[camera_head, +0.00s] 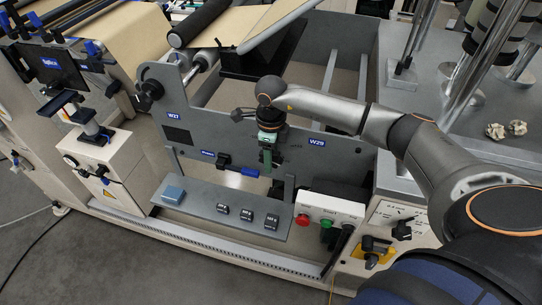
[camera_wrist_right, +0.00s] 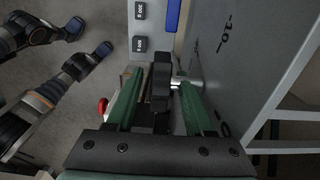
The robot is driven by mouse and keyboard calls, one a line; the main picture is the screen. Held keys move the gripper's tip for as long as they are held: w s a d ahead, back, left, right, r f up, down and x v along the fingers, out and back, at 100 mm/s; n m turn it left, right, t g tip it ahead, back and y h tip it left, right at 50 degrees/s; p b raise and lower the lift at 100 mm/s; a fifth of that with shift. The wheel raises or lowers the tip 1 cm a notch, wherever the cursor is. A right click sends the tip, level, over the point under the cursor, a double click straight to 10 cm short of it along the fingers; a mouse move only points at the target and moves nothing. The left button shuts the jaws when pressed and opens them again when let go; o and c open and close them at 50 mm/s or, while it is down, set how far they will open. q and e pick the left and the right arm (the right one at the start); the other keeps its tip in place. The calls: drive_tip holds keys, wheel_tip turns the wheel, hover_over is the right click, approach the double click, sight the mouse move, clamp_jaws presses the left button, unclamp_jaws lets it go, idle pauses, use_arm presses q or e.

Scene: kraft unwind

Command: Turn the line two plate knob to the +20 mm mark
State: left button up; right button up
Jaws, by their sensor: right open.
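A black knob (camera_wrist_right: 160,80) on a short metal shaft stands out from the grey plate (camera_wrist_right: 222,75) in the right wrist view. My right gripper (camera_wrist_right: 161,92) is open, with one green finger on each side of the knob; I cannot tell whether either finger touches it. In the head view my right gripper (camera_head: 269,158) points down in front of the grey plate near the W29 label (camera_head: 317,141) and hides most of the knob. Scale marks (camera_wrist_right: 230,30) show on the plate, but the knob's setting cannot be read. My left gripper is not clearly seen.
Another black knob (camera_head: 150,91) is on the plate's left end.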

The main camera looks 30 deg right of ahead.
drive_tip(key=shift+f, duration=0.1)
clamp_jaws()
idle(0.4)
